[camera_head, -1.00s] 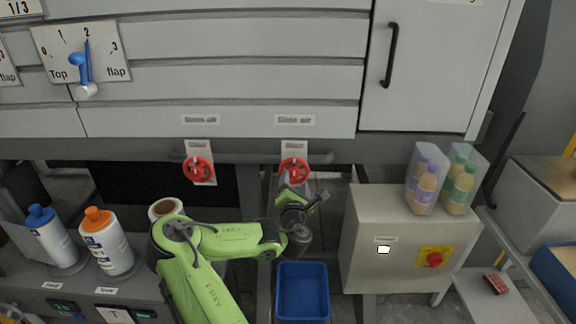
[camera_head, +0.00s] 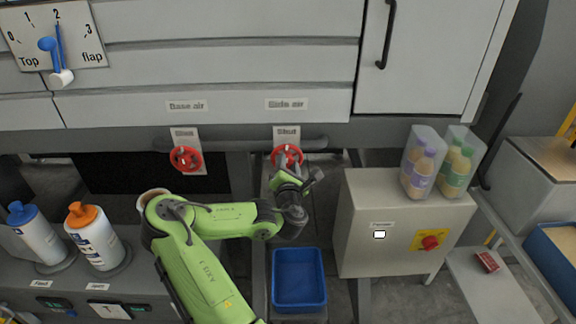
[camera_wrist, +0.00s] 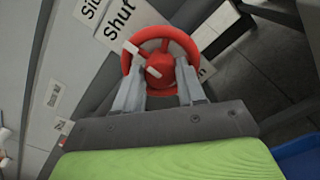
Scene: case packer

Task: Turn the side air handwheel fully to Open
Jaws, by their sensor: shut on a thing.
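The red side air handwheel (camera_head: 287,155) sits under the "Side air" label (camera_head: 287,104) on the grey panel, in front of a small plate that reads "Shut" at its top. In the wrist view the same handwheel (camera_wrist: 160,60) fills the upper middle, with a pale pointer mark on it. My gripper (camera_head: 287,160) is at this wheel. In the wrist view its two grey fingers (camera_wrist: 160,85) stand on either side of the red hub, shut on the wheel. The lower rim is partly hidden by the fingers and palm.
A second red handwheel (camera_head: 186,158) sits to the left under the "Base air" label (camera_head: 187,106). A horizontal grey pipe (camera_head: 235,146) runs behind the wheels. A blue bin (camera_head: 299,281) stands below my gripper. A grey control box (camera_head: 362,245) stands close on the right.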

